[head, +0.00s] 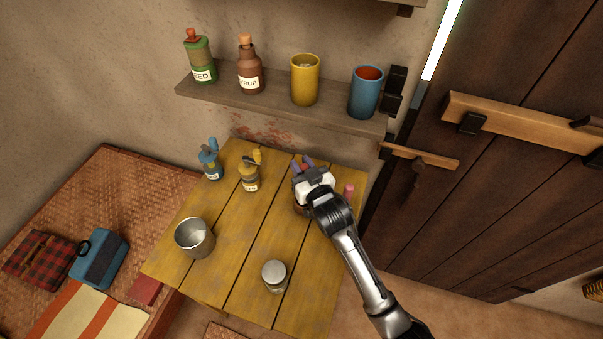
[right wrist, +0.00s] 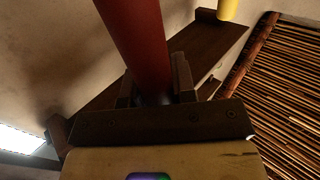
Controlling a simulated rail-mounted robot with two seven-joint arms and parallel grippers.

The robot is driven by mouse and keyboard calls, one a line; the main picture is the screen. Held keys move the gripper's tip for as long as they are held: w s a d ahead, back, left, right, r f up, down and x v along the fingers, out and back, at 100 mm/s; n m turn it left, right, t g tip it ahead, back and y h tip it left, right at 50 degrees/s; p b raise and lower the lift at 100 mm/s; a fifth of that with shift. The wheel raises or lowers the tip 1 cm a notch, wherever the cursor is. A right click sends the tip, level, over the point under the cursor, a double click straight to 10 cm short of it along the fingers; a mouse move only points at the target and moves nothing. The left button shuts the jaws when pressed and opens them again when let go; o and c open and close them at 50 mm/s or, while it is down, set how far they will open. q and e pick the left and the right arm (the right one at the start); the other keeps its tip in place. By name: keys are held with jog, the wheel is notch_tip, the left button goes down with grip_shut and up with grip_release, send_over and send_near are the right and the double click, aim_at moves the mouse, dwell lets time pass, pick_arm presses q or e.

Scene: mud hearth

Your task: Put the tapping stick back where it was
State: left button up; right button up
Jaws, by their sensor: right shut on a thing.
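My right gripper (head: 303,163) is over the far right part of the yellow plank table (head: 215,225), its arm coming in from the lower right. In the right wrist view its jaws (right wrist: 154,90) are shut on a dark red, round, stick-like thing (right wrist: 135,35), which I take to be the tapping stick. The thing runs up out of the picture, so its far end is hidden. In the head view only a small red bit shows between the fingers. A brown round thing is partly hidden under the gripper. My left gripper is not in view.
A grey metal cup (head: 195,238), a lidded jar (head: 275,276), a blue bottle (head: 211,160) and a yellow one (head: 250,172) stand on the table. A pink-red thing (head: 349,190) shows right of my gripper. The wall shelf (head: 225,99) holds two bottles and two cups.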

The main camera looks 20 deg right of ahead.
jog(key=shift+f, duration=1.45)
jog(key=shift+f+b, duration=0.1)
jog(key=shift+b, duration=0.2)
jog(key=o, duration=0.9)
jog(key=shift+s, duration=0.2)
jog(key=s, duration=0.3)
jog(key=s+d+p, duration=0.1)
jog(key=s, duration=0.7)
jog(key=shift+s+d, duration=0.15)
jog(key=shift+s, duration=0.1)
